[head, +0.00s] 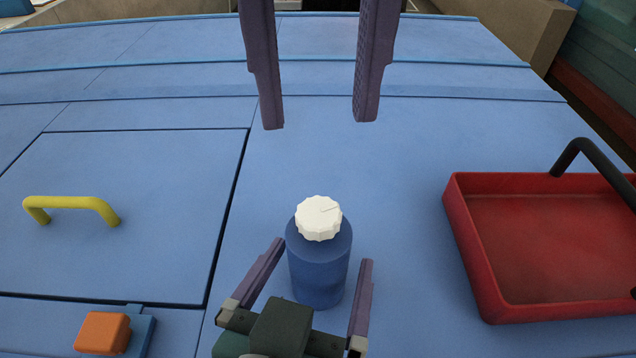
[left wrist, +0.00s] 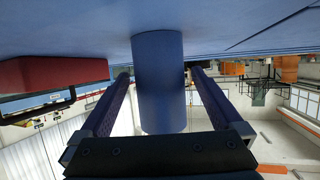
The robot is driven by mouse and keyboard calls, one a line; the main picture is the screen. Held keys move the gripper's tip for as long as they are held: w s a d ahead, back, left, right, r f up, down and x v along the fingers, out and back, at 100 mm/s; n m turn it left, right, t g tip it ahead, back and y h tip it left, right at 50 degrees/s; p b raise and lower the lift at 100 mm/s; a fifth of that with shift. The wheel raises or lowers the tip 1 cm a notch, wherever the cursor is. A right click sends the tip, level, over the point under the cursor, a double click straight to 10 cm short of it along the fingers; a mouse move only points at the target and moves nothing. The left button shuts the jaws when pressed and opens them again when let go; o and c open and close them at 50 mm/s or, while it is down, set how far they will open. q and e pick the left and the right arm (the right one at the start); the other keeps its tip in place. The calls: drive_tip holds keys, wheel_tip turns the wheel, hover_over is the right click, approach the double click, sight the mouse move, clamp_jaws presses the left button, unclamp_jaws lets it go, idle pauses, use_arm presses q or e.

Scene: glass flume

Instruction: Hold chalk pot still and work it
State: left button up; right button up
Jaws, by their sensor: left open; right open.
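The chalk pot (head: 318,270) is a blue cylinder with a ribbed white cap (head: 318,218), upright on the blue surface. My left gripper (head: 323,251) is open low in the head view, one finger on each side of the pot. In the left wrist view the pot (left wrist: 160,85) stands between the two fingers, with gaps visible on both sides. The cap is not seen there. My right gripper (head: 318,124) is open and empty at the top of the head view, its fingers pointing down, apart from the cap.
A red tray (head: 458,235) with a black handle (head: 590,158) lies to the right. A panel with a yellow handle (head: 72,204) is at the left. An orange block (head: 103,333) is at the lower left. The blue surface between pot and tray is clear.

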sight(319, 211)
use_arm(q)
drive_tip(key=shift+w+d+f, duration=0.1)
drive_tip(key=shift+w+f, duration=0.05)
drive_tip(key=shift+w, duration=0.25)
drive_tip(key=shift+c, duration=0.2)
drive_tip(key=c, duration=1.5)
use_arm(e)
drive_tip(key=shift+o, duration=1)
drive_tip(key=shift+f, duration=0.3)
wheel_tip(319, 211, down, 4)
drive_tip(key=shift+r+m, duration=0.15)
drive_tip(key=shift+m, duration=0.65)
drive_tip(key=shift+f, duration=3.2)
